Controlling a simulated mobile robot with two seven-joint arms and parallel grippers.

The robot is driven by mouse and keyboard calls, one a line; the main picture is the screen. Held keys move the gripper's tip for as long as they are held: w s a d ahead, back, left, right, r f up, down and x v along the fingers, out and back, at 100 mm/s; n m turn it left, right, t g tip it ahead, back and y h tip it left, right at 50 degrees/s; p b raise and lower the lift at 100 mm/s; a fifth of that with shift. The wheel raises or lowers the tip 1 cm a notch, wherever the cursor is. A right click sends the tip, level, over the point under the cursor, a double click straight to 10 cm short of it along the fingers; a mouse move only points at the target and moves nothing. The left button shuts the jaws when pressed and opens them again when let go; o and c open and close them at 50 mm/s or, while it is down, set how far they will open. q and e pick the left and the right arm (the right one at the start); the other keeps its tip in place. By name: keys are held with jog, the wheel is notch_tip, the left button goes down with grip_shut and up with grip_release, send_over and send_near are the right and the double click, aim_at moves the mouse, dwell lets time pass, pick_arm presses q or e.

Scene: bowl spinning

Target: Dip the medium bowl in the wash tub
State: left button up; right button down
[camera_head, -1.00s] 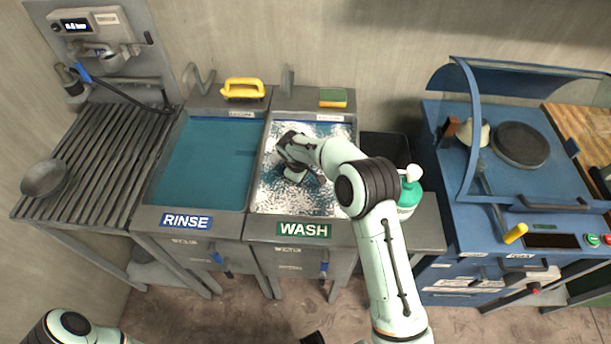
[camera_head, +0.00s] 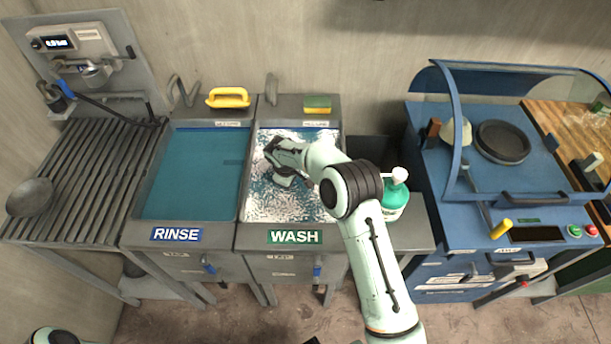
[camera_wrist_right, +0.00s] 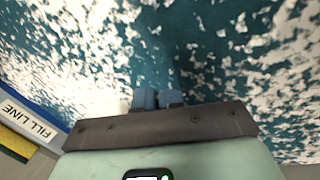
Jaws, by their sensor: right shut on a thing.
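The wash tub (camera_head: 332,185) is full of blue water with white foam patches. My right gripper (camera_wrist_right: 157,98) reaches down into it, its blue fingertips close together at the water. In the head view the right wrist (camera_head: 284,160) is in the tub's upper left part. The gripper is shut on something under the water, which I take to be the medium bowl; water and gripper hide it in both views. A dark bowl (camera_head: 30,197) sits on the slatted rack at the far left; I cannot tell its size class. My left gripper is out of view.
The rinse tub (camera_head: 190,170) of clear blue water adjoins on the left. A yellow-handled tool (camera_head: 228,98) and a sponge (camera_head: 318,103) sit on the back ledge. A green soap bottle (camera_head: 394,195) stands right of the wash tub, near my arm.

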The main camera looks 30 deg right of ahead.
jog(key=shift+s+a+b, duration=0.25)
jog(key=shift+s+b, duration=0.2)
jog(key=shift+s, duration=0.05)
jog(key=shift+w, duration=0.15)
jog(key=shift+w+d+p, duration=0.3)
jog(key=shift+w+p, duration=0.15)
jog(key=shift+p, duration=0.15)
jog(key=shift+s, duration=0.1)
jog(key=shift+s+a+b, duration=0.3)
jog(key=shift+s+b, duration=0.2)
jog(key=shift+b, duration=0.1)
jog(key=shift+w+r, duration=0.1)
jog(key=shift+w, duration=0.05)
jog(key=shift+w+d+p, duration=0.3)
jog(key=shift+w+p, duration=0.15)
jog(key=shift+p, duration=0.15)
jog(key=shift+s, duration=0.1)
jog(key=shift+s+a+b, duration=0.35)
jog(key=shift+s+b, duration=0.15)
jog(key=shift+b, duration=0.1)
